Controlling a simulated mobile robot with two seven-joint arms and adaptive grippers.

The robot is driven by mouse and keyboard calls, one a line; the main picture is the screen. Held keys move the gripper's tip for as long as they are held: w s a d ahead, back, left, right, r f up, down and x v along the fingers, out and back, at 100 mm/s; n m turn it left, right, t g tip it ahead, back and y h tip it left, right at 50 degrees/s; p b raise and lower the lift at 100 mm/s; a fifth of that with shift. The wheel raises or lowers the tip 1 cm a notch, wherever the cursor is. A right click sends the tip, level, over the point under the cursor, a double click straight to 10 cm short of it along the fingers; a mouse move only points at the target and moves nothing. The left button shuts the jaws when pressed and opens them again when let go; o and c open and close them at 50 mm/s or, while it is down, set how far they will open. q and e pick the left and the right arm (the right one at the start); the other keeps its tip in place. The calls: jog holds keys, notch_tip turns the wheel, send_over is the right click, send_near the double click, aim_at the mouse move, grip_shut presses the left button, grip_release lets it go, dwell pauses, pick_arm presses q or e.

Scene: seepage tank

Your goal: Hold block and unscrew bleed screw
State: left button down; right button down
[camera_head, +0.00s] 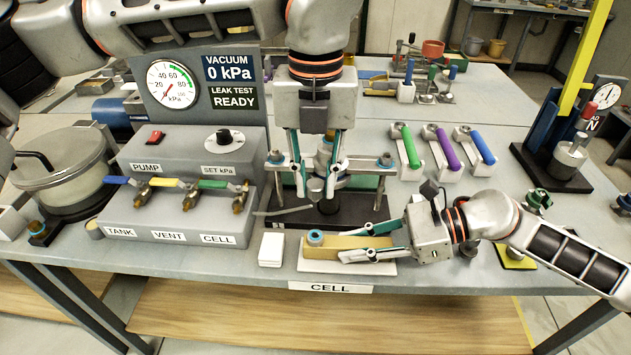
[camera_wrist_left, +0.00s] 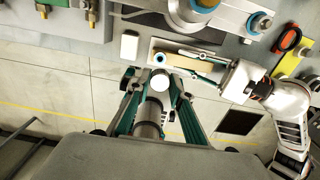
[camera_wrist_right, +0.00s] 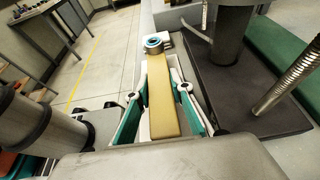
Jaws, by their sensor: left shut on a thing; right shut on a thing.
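The yellow-tan block (camera_head: 350,246) lies on a pale plate at the bench's front edge. My right gripper (camera_head: 371,242) is shut on it, one finger along each long side; the right wrist view shows the block (camera_wrist_right: 163,105) between the fingers. A metal port (camera_head: 315,238) with a teal ring is at the block's left end. Its opening looks empty in the right wrist view (camera_wrist_right: 153,43). My left gripper (camera_head: 315,188) points down above and behind the port, shut on a small grey round-headed piece (camera_wrist_left: 160,83), apparently the bleed screw. The piece is clear of the block.
A white box (camera_head: 271,249) stands left of the block. Behind the left gripper is a dark-based fixture (camera_head: 377,207) with posts. The grey pump and valve console (camera_head: 180,218) is at left. Coloured-handled clamps (camera_head: 445,150) lie at right. The CELL label (camera_head: 330,288) marks the front edge.

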jog(key=c, duration=1.7)
grip_release()
